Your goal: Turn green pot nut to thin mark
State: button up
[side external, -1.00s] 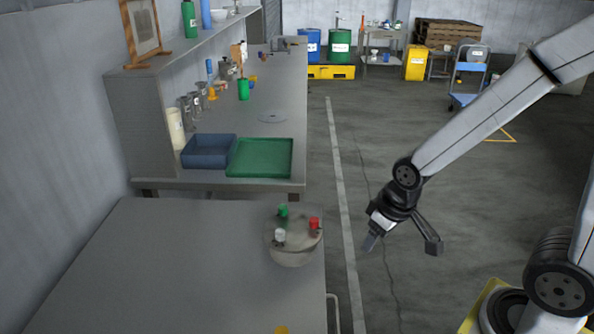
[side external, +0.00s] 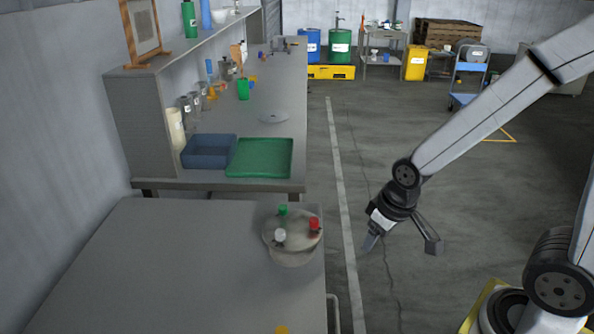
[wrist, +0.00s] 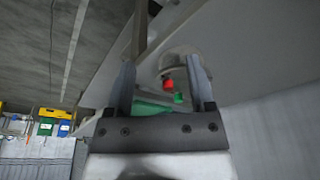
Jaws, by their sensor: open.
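A round grey pot (side external: 290,255) stands near the right edge of the front grey table. Its flat lid carries a green nut (side external: 283,210) at the back, a red nut (side external: 314,223) at the right and a white nut (side external: 279,236) at the front left. My gripper (side external: 401,245) is open and empty, right of the pot and clear of the table, over the floor. In the wrist view the red nut (wrist: 168,86) and green nut (wrist: 178,98) show between the fingers of my gripper (wrist: 161,65), at a distance. I cannot make out the thin mark.
A blue bin (side external: 208,151) and a green tray (side external: 260,158) sit on the long bench behind the table. Jars and a green cup (side external: 243,90) stand farther back. The table (side external: 170,270) left of the pot is bare.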

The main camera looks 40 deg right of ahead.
jog(key=shift+w, duration=0.1)
jog(key=r+n+g, duration=0.2)
jog(key=n+g, duration=0.1)
jog(key=n, duration=0.8)
send_over(283, 207)
jog(key=shift+w+f, duration=0.1)
jog(key=shift+f, duration=0.15)
jog(key=shift+f, duration=3.75)
grip_shut()
